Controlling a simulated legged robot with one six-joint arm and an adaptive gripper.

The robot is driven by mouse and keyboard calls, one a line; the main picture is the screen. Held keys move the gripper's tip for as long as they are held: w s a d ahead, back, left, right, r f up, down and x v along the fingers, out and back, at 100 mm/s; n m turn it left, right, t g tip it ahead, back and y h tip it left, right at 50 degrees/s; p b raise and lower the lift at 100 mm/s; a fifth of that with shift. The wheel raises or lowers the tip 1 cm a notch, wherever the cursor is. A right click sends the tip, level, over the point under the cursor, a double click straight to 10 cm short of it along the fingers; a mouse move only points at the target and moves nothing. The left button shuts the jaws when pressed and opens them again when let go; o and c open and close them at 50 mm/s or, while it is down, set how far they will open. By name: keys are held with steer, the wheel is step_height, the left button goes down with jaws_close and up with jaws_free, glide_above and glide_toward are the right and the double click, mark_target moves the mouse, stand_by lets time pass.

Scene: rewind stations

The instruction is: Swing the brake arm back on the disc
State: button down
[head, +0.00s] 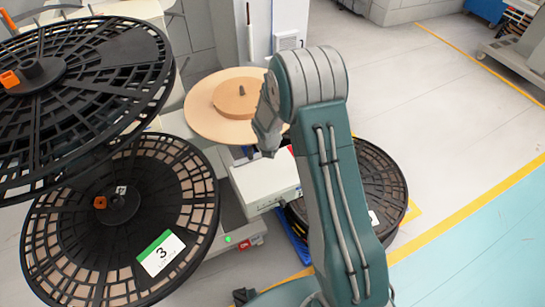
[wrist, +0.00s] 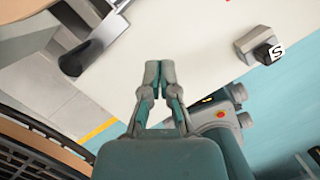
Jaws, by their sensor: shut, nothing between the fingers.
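A tan disc (head: 205,113) with a smaller tan roll (head: 238,97) on it lies at the centre of the head view, partly hidden by my arm. In the wrist view, a grey lever with a dark rounded end (wrist: 84,57), which looks like the brake arm, lies at upper left over a pale surface. I cannot tell whether it touches the disc. My gripper (wrist: 158,70) is shut and empty above the pale surface, to the right of the lever and apart from it. In the head view my gripper (head: 268,148) shows edge-on beside the disc.
Large black reels (head: 125,50) and (head: 195,205) crowd the left; the lower has a card marked 3 (head: 161,253). A white box (head: 265,182) sits below the disc. A grey knob marked S (wrist: 262,47) is at right. Open floor (head: 440,110) lies to the right.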

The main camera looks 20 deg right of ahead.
steer(key=s+r+m, duration=0.4)
steer(key=r+m, duration=0.1)
steer(key=r, duration=0.3)
steer(key=s+r+m+t, duration=0.1)
steer(key=s+r+m, duration=0.3)
steer(key=r, duration=0.5)
steer(key=s+r+m, duration=0.4)
steer(key=r+m, duration=0.1)
steer(key=r, duration=0.3)
steer(key=s+r+m+t, duration=0.1)
steer(key=s+r+m, duration=0.3)
steer(key=s+m, duration=0.4)
steer(key=s+r+m+t+y, duration=0.1)
steer(key=s+r+m, duration=0.3)
steer(key=s+m, duration=0.4)
steer(key=s, duration=0.2)
steer(key=shift+s+a+m, duration=0.3)
steer(key=shift+a+m, duration=0.05)
steer(key=shift+m, duration=0.05)
steer(key=shift+r, duration=0.1)
